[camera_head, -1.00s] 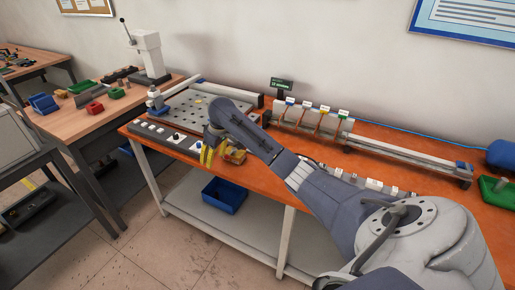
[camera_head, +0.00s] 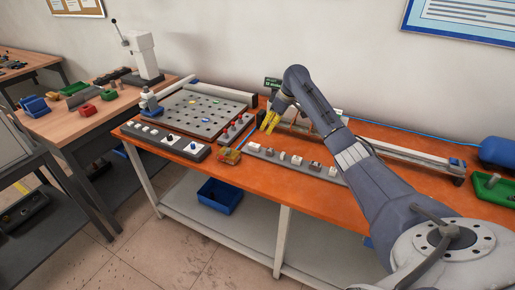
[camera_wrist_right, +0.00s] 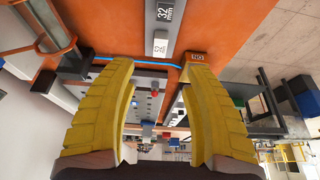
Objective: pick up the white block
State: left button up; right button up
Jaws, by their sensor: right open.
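Several small pale and grey blocks (camera_head: 297,160) stand in a row on a grey strip (camera_head: 263,155) at the front of the orange bench. I cannot tell which of them is the white block. My right gripper (camera_head: 268,122) is behind the strip's left end, above the bench, with its yellow fingers pointing down. In the right wrist view, the gripper (camera_wrist_right: 160,75) is open, with nothing held between its fingers. Pale labelled pieces, one marked 32 mm (camera_wrist_right: 165,13), lie beyond the fingertips there. My left gripper is not in view.
A perforated plate (camera_head: 205,112) and a control panel with knobs (camera_head: 165,138) are on the left of the bench. A yellowish box (camera_head: 228,156) sits near the front edge. A long rail (camera_head: 400,153) runs along the back right. A blue bin (camera_head: 220,196) is on the lower shelf.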

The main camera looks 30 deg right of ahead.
aim_at(258, 146)
jog(key=x, duration=1.4)
jog(key=shift+a+f, duration=0.1)
jog(key=shift+f, duration=0.2)
jog(key=shift+o, duration=0.2)
grip_shut()
